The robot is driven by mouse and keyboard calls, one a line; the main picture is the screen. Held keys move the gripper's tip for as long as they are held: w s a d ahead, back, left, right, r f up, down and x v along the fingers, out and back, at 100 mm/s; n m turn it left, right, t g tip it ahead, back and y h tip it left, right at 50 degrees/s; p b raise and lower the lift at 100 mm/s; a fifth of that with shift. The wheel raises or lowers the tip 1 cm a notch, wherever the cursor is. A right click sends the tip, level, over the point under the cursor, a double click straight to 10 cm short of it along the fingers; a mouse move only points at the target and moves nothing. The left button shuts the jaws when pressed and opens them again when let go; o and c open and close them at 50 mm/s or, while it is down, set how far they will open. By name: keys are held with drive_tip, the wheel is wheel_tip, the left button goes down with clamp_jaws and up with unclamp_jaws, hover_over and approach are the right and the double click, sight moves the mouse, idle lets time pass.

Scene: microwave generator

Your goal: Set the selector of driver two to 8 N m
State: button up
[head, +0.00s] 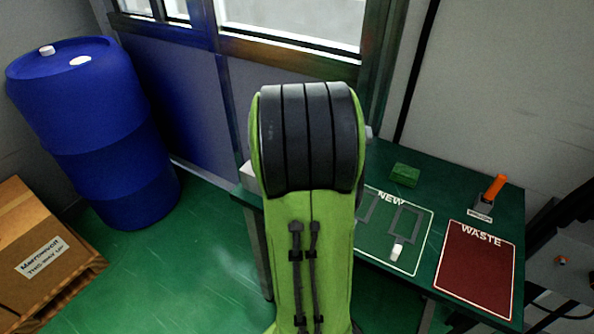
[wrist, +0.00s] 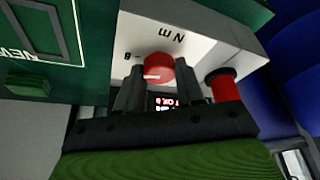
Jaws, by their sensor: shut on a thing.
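In the wrist view, a white selector box (wrist: 205,50) stands on the green table, with "N m" lettering upside down on its face. A small dark mark, which looks like an 8, sits left of the knob; exact alignment cannot be told. My gripper (wrist: 159,73) is shut on the knob, one dark finger on each side. A small display with red characters (wrist: 163,101) shows between the fingers, partly hidden and unreadable. In the head view my arm hides the gripper and most of the box.
A red cylinder with a black collar (wrist: 225,86) is beside the knob. A blue drum (head: 95,130) stands left.

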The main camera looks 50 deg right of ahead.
idle(0.3)
drive_tip(key=o, duration=1)
drive_tip(key=shift+o, duration=0.2)
drive_tip(key=p+v, duration=0.5)
drive_tip(key=v, duration=1.1)
drive_tip(key=shift+w, duration=0.15)
